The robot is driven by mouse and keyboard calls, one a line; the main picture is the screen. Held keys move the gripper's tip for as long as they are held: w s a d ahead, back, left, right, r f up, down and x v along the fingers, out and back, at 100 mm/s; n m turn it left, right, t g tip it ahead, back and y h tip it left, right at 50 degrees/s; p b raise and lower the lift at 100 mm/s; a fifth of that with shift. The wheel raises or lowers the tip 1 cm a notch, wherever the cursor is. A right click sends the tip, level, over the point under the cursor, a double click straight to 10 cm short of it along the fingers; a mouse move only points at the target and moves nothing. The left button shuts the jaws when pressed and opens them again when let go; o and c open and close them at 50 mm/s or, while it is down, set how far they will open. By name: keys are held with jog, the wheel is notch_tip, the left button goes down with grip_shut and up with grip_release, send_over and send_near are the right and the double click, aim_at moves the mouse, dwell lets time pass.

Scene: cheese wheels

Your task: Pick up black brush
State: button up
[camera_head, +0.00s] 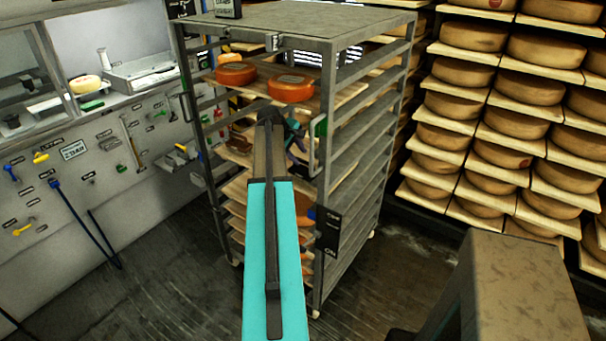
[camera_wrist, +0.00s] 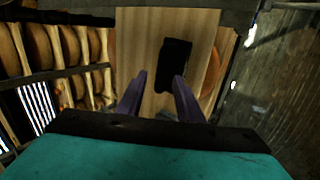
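A black object that looks like the black brush (camera_wrist: 173,65) lies on a pale wooden board (camera_wrist: 145,35) in the wrist view. It is a dark block, and its details are too dark to make out. My gripper (camera_wrist: 159,78) is open, with its two purple fingers spread and nothing held between them. The black brush is just ahead of the fingertips, nearer the right finger. In the head view my gripper (camera_head: 294,147) reaches in at the grey rack (camera_head: 355,150); I cannot pick out the brush there, as my arm covers that area.
Orange cheese wheels (camera_head: 291,88) sit on an upper board of the rack. The rack's posts and rails stand close around my gripper. Shelves of cheese wheels (camera_head: 535,87) fill the right side. A wall panel with hanging tools (camera_head: 130,140) is at the left. Open floor lies at lower left.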

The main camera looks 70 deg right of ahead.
aim_at(302, 161)
jog(key=shift+w+p+x, duration=0.1)
jog(key=shift+p+x, duration=0.35)
jog(key=shift+x, duration=0.3)
jog(key=shift+w+p+x, duration=0.15)
jog(key=shift+p+x, duration=0.3)
jog(key=shift+x, duration=1.45)
jog(key=shift+w, duration=0.1)
grip_shut()
